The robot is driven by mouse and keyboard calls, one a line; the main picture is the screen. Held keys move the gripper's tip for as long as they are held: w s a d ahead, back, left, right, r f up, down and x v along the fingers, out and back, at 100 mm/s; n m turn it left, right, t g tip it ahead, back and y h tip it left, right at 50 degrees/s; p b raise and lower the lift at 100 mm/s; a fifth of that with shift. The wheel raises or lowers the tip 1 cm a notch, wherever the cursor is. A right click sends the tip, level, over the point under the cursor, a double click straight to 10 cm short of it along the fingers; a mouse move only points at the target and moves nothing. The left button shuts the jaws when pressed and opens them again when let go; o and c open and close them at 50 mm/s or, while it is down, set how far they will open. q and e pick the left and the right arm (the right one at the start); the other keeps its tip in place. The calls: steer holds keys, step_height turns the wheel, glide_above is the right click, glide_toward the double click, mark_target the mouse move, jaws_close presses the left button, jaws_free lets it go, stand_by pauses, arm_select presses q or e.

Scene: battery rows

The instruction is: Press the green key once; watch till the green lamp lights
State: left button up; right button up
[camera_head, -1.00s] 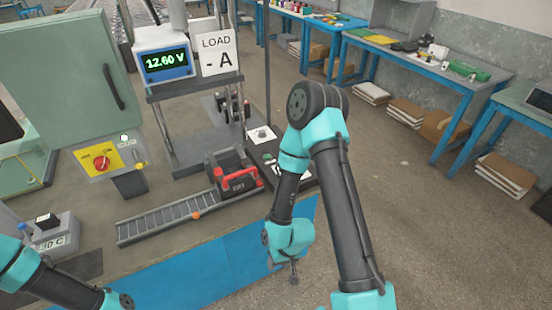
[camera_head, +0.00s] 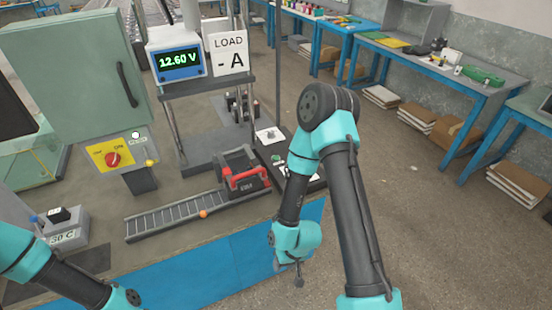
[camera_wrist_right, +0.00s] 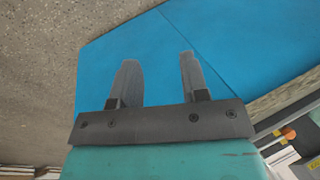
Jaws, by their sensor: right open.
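A small green key (camera_head: 277,157) appears on a dark panel (camera_head: 262,141) behind my right arm, which hides part of that panel. I cannot make out a lit green lamp. My right gripper (camera_head: 298,273) hangs low over the front edge of the blue mat (camera_head: 215,250), nearer to me than the key and apart from it. In the right wrist view its two fingers (camera_wrist_right: 157,62) are spread over the blue mat with nothing between them. My left arm enters at the lower left, and its gripper is outside the picture.
A red-handled battery (camera_head: 243,178) stands by a grey roller track (camera_head: 170,217) with an orange ball. Behind are a 12.60 V meter (camera_head: 180,60) and a LOAD sign (camera_head: 228,53). A green cabinet (camera_head: 70,85) with a red rotary switch (camera_head: 112,159) stands left.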

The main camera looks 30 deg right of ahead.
jaws_close()
stand_by(1.5)
